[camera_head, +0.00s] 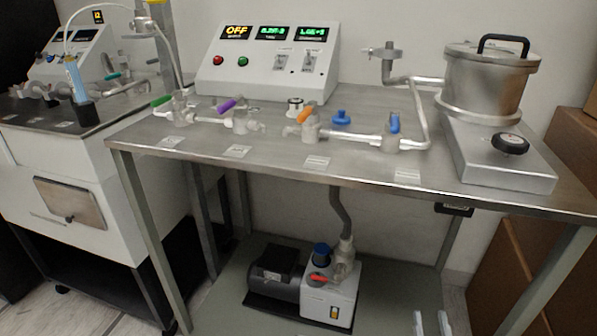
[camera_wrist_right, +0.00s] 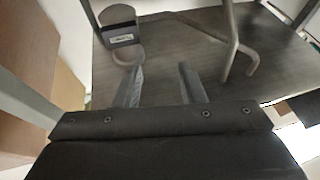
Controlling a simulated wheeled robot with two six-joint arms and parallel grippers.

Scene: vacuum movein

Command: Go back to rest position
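My right gripper (camera_head: 430,318) shows only as two pale fingertips at the bottom edge of the head view, low in front of the steel table (camera_head: 280,162) and right of the vacuum pump (camera_head: 331,298). In the right wrist view the gripper (camera_wrist_right: 160,82) has its two dark fingers apart with nothing between them. That view seems to look up at the table's underside (camera_wrist_right: 190,55). The fingers hold nothing. My left gripper is in neither view.
On the table stand a control box (camera_head: 268,75) reading OFF, a pipe line with coloured valve handles, and a metal chamber (camera_head: 487,85). Table legs (camera_head: 150,245) flank the lower space. Another bench (camera_head: 60,180) is at left, and cardboard boxes (camera_head: 575,150) at right.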

